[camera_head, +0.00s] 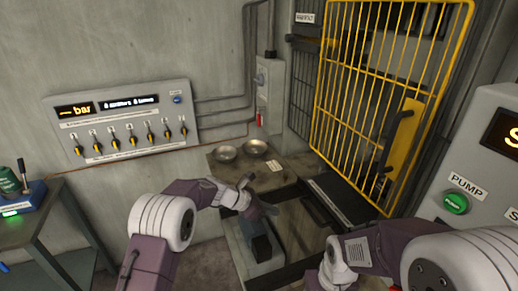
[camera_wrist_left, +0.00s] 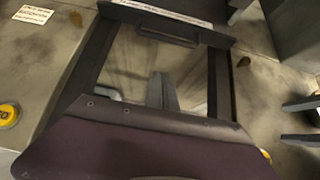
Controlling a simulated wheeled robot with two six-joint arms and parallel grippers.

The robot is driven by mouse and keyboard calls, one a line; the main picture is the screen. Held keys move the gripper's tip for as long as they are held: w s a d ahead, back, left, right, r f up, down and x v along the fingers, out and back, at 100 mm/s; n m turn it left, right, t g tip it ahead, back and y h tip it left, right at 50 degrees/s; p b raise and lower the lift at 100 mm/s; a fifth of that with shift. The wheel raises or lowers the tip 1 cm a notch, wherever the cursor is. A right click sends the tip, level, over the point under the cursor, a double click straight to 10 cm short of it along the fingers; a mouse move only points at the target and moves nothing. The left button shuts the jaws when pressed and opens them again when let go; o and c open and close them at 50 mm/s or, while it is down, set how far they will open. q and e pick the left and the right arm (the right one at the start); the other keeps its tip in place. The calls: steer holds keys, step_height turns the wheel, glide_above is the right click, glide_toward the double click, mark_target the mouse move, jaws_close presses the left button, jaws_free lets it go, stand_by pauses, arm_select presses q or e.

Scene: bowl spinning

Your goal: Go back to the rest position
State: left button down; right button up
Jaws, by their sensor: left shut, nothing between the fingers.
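My left gripper (camera_head: 268,209) reaches in over the dark bench in the head view, pointing right and down. Its fingers are closed together with nothing between them; they also show in the left wrist view (camera_wrist_left: 162,91), above a shiny recessed panel with a dark frame. My right arm comes in from the right, its wrist at the bottom edge of the head view; its fingertips are cut off there. Two dark prongs stand at the right edge of the left wrist view; I cannot tell for sure whether they are its fingers.
A yellow cage door (camera_head: 350,117) stands behind right. A grey pump panel (camera_head: 470,170) is at right, a gauge panel (camera_head: 125,117) on the wall, a side table (camera_head: 55,225) at left.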

arm_select(q)
step_height(320, 180, up, 6)
steer(key=w+a+t, duration=0.1)
steer(key=w+a, duration=0.1)
steer(key=s+a+r+m+y, duration=0.2)
steer(key=s+a, duration=0.5)
steer(key=s+a+f+m+g+y, duration=0.1)
steer(key=s+a+f+m+y, duration=0.2)
steer(key=s+a+f+m, duration=0.2)
steer(key=s+a+f+m+g+y, duration=0.2)
steer(key=s+a+f+m+y, duration=0.2)
steer(key=s+a+m, duration=0.8)
steer(key=s+f+m, duration=0.2)
steer(key=s, duration=0.4)
steer(key=shift+m, duration=0.3)
